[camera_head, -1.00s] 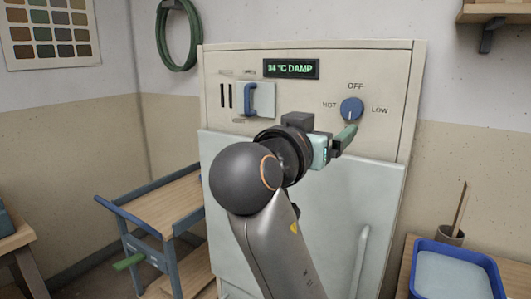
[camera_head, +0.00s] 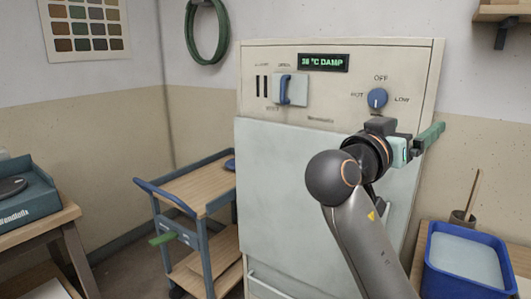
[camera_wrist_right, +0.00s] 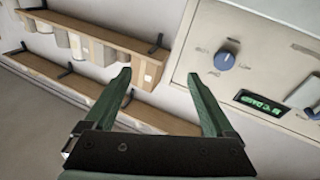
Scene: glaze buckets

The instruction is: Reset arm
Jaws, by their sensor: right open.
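My right gripper (camera_head: 431,136) is in the head view, in front of the right edge of the cream cabinet (camera_head: 262,104), a little below and right of its blue knob (camera_head: 377,98). In the right wrist view my right gripper (camera_wrist_right: 160,90) has its two green fingers spread with nothing between them. The knob also shows in the right wrist view (camera_wrist_right: 224,60), to the right of the fingers and apart from them. The cabinet's display (camera_head: 323,62) reads about 38 °C DAMP, though the first digits are small. My left gripper is in neither view.
A wooden-topped blue cart (camera_head: 190,188) stands left of the cabinet. A blue tray (camera_head: 463,258) and a brush pot (camera_head: 462,222) are on a bench at the right. Wall shelves with jars (camera_wrist_right: 110,38) lie beyond the fingers in the wrist view.

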